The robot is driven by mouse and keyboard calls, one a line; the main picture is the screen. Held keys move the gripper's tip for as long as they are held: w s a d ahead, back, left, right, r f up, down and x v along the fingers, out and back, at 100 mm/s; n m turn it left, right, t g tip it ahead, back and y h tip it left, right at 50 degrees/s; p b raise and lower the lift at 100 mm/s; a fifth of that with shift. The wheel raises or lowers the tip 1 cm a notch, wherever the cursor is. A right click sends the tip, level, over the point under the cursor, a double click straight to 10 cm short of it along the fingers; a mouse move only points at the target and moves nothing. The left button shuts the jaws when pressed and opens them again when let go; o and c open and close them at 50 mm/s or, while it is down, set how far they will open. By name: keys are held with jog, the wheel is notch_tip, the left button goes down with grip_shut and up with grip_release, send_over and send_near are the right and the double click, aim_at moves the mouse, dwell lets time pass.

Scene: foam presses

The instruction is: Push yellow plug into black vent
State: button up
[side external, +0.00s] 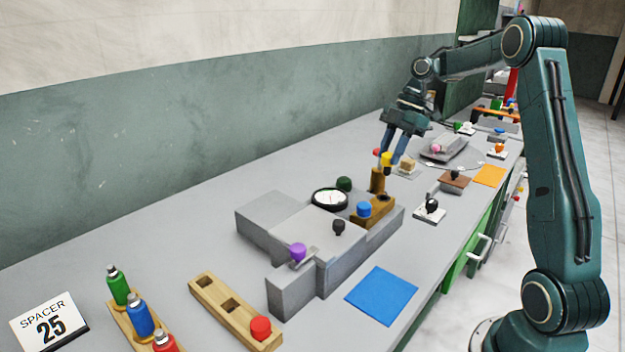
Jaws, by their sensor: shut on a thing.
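The yellow plug (386,159) is small and sits between the fingertips of my gripper (390,152), which is shut on it. The plug is just above and beside an upright brown block (377,181); I cannot tell if they touch. Black pieces that could be the vent are a black part on a white plate (431,208), a black knob (339,227) on the grey press, and a black-rimmed white disc (330,198). I cannot tell which one is the vent. They are all apart from the plug.
A blue mat (382,295) lies in front. A wooden rack (232,310) and several bottles (140,315) stand at front left.

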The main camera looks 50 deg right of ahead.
aim_at(388, 174)
jog(key=shift+f, duration=0.1)
dwell(0.3)
jog(key=shift+f, duration=2.8)
jog(key=shift+f, duration=1.95)
jog(key=o, duration=1.1)
jog(key=shift+c, duration=0.2)
jog(key=shift+r, duration=0.1)
jog(key=v, duration=1.3)
jog(key=shift+r, duration=0.2)
